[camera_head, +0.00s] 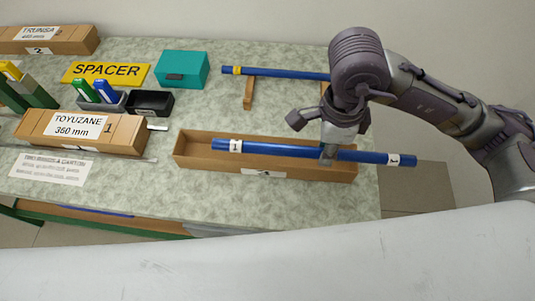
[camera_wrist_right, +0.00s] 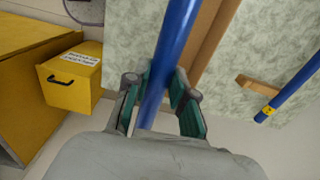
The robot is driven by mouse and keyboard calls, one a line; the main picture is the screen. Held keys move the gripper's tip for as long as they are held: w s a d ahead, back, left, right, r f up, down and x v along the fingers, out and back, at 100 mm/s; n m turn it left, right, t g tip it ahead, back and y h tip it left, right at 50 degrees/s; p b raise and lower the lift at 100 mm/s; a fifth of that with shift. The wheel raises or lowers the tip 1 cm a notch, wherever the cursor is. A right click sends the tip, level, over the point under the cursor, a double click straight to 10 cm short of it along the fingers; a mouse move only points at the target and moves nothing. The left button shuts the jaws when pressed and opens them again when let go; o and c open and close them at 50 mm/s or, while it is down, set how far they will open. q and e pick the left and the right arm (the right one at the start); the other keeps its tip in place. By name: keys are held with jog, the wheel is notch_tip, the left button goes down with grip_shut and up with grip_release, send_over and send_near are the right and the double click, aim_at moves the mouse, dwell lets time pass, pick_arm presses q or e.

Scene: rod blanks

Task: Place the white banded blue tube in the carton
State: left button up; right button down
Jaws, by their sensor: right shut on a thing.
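The white banded blue tube (camera_head: 290,150) is held nearly level over the open carton (camera_head: 345,172) in the head view. It has a white band near each end, and its right end reaches past the carton's right end. My right gripper (camera_head: 327,156) is shut on the tube, right of its middle. In the right wrist view the tube (camera_wrist_right: 175,40) runs between the fingers of my right gripper (camera_wrist_right: 160,105), with the carton's brown wall (camera_wrist_right: 215,35) beside it. How far the tube is above the carton floor is hard to tell. My left gripper is out of view.
A blue tube with a yellow band (camera_head: 280,73) rests on wooden supports (camera_head: 248,95) behind the carton. A teal box (camera_head: 182,68), a yellow SPACER sign (camera_head: 105,74), marker holders and a closed TOYUZANE carton (camera_head: 120,138) stand to the left. The table's right edge is near the carton.

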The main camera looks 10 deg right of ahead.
jog(key=w+a+f+p, duration=0.1)
jog(key=w+a+f, duration=0.1)
jog(key=a+f, duration=0.1)
jog(key=w+a+f+p, duration=0.1)
jog(key=w+a+f, duration=0.1)
jog(key=a+f, duration=0.1)
jog(key=w+a+f+p, duration=0.1)
jog(key=w+a+f, duration=0.2)
jog(key=f, duration=0.2)
jog(key=shift+f+b, duration=0.5)
jog(key=shift+b, duration=0.15)
jog(key=shift+f, duration=0.1)
jog(key=c, duration=1.2)
grip_release()
jog(key=shift+c, duration=0.2)
